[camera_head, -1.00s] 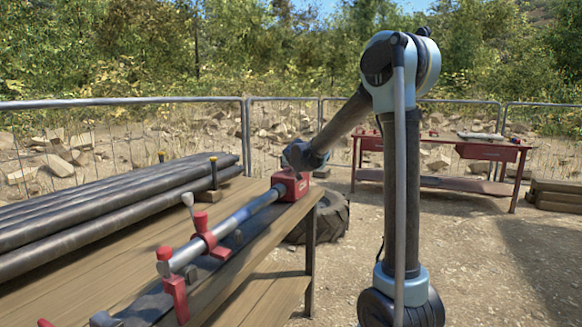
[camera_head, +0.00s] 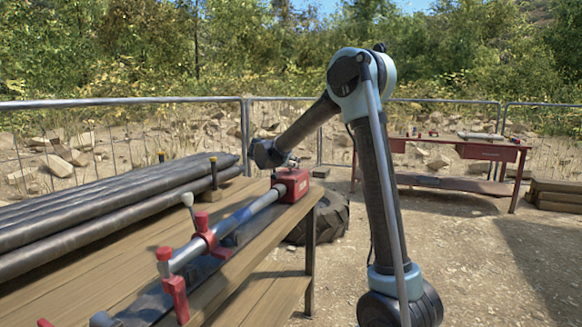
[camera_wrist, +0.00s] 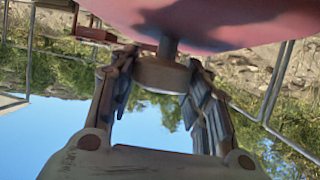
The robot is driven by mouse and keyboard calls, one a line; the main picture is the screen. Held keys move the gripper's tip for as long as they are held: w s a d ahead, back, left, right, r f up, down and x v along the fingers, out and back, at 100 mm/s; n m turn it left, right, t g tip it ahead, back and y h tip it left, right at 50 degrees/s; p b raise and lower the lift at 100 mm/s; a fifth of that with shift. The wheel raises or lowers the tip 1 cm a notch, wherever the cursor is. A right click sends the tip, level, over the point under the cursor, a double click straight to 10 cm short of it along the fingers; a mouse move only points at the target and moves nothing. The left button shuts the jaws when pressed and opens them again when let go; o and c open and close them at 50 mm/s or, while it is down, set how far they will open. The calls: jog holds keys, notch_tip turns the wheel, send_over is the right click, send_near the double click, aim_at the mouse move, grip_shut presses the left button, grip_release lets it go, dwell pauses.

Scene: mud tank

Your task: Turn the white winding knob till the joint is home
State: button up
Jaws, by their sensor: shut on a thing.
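The winding knob (camera_wrist: 160,76) shows in the wrist view as a round, shaded tan disc on a short dark shaft. The shaft joins a red housing (camera_wrist: 225,22) above it in that picture. My gripper (camera_wrist: 158,68) has one finger on each side of the knob and is shut on it. In the head view the red housing (camera_head: 292,185) sits at the far end of the bench, at the end of a silver pipe (camera_head: 240,222). My gripper there is small and close above the housing, and the knob is hard to make out. The joint itself cannot be told clearly.
Red clamps (camera_head: 205,233) hold the pipe along the wooden bench (camera_head: 130,225). Dark pipes (camera_head: 110,208) lie stacked at left. A tyre (camera_head: 330,218) lies behind the bench. A red table (camera_head: 480,152) stands at back right, before a metal fence.

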jog(key=shift+a+m+g+h, duration=0.1)
jog(key=shift+m+g+h, duration=0.8)
jog(key=shift+m+h, duration=0.25)
jog(key=shift+m, duration=0.25)
jog(key=o, duration=1)
jog(key=shift+o, duration=0.2)
jog(key=v, duration=1.1)
jog(key=shift+s+a, duration=0.25)
jog(key=shift+a, duration=0.1)
